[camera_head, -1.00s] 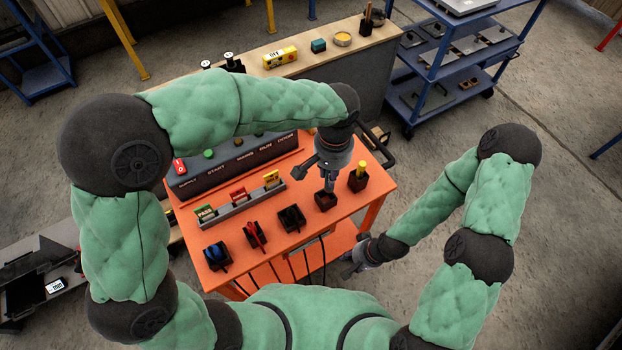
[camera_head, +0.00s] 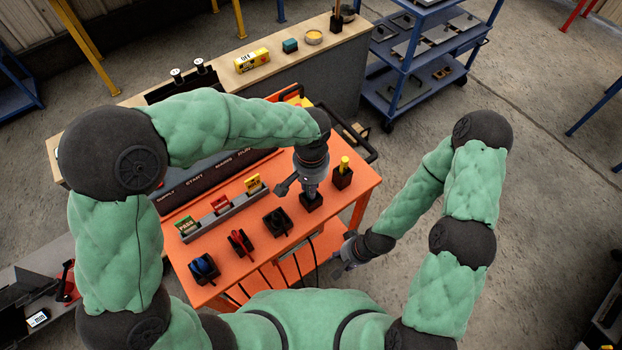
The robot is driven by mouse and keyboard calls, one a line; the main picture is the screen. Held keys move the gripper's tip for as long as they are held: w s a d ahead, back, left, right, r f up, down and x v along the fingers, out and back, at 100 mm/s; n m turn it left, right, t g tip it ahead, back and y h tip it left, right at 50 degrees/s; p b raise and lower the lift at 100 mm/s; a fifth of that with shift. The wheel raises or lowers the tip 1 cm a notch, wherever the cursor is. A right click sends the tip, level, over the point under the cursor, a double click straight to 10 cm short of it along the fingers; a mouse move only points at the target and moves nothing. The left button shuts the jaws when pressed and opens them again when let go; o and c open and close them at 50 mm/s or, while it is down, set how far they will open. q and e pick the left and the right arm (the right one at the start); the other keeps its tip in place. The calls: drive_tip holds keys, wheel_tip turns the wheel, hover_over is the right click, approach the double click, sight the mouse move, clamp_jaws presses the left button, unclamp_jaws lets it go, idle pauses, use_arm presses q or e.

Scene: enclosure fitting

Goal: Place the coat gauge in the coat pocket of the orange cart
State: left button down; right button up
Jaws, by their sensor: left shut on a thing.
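The orange cart (camera_head: 332,214) stands in front of me with a row of small dark holders on its top. My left gripper (camera_head: 309,191) points down over a small dark pocket (camera_head: 312,204) near the cart's right side. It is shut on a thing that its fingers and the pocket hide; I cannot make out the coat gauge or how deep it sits. I cannot read a label on the pocket. My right gripper (camera_head: 343,258) is low beside the cart's front right edge, away from the pocket; its jaws are too small to tell.
Another dark pocket (camera_head: 342,181) with a yellow-topped piece stands close right of the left gripper. An empty-looking black holder (camera_head: 277,223), red-handled tool (camera_head: 240,241) and blue-handled tool (camera_head: 204,267) sit to the left. A grey card rack (camera_head: 221,213) lies behind them.

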use_arm(q)
drive_tip(key=shift+s+f, duration=0.1)
drive_tip(key=shift+f, duration=0.7)
drive_tip(key=c, duration=1.1)
unclamp_jaws()
drive_tip(key=shift+f+b, duration=0.25)
drive_tip(key=shift+b, duration=0.15)
drive_tip(key=r+p, duration=0.1)
drive_tip(key=r, duration=0.2)
drive_tip(key=r+p, duration=0.1)
drive_tip(key=r, duration=0.2)
drive_tip(key=r+p, duration=0.2)
drive_tip(key=r, duration=0.2)
drive_tip(key=shift+w+d, duration=0.15)
drive_tip(key=shift+w, duration=0.15)
drive_tip(key=shift+r, duration=0.45)
